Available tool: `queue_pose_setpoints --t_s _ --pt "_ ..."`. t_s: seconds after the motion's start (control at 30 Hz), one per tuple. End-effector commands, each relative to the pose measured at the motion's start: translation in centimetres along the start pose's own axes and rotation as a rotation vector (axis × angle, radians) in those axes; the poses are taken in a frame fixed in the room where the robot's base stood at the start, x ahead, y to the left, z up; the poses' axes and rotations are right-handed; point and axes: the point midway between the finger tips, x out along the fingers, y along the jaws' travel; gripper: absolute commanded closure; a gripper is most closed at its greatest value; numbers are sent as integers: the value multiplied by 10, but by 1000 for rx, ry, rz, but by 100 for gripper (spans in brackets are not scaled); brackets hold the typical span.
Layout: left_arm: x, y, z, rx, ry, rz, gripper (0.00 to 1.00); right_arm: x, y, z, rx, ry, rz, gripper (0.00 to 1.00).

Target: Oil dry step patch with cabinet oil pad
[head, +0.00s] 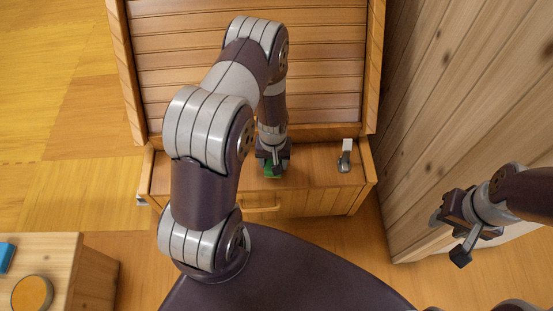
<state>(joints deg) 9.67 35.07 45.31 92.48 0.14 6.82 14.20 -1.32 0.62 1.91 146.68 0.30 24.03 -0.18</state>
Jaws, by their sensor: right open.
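A wooden cabinet with a slatted panel (250,75) stands ahead of me. Its front section has a flat top (312,176) and a bar handle (262,208). A small green object (270,172), perhaps the oil pad, is at the front section. My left gripper (272,162) points down right at it and partly covers it. I cannot tell whether the fingers are closed on it. My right gripper (449,236) is open and empty at the right, beside a wooden wall. I cannot make out a dry step patch.
A grey metal piece (345,155) stands on the cabinet front's right side. A tall plank wall (460,100) closes off the right. At lower left, a wooden table (60,255) holds a round orange-topped item (32,293) and a blue object (5,256). The left floor is clear.

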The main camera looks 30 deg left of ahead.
Motion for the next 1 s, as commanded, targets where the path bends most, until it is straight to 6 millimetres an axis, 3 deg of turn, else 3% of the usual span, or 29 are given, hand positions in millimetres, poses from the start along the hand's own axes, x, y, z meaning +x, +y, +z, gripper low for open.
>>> queue_pose_setpoints --t_s 0.33,0.7,1.0 --pt "-2 -48 8 -5 -2 0 67 -14 0 -2 0 0 0 57" --pt "-1 -95 13 -3 -1 0 67 -16 0 -2 0 0 0 57" --pt "-1 -101 14 0 -1 0 67 -16 0 -2 0 0 0 57"
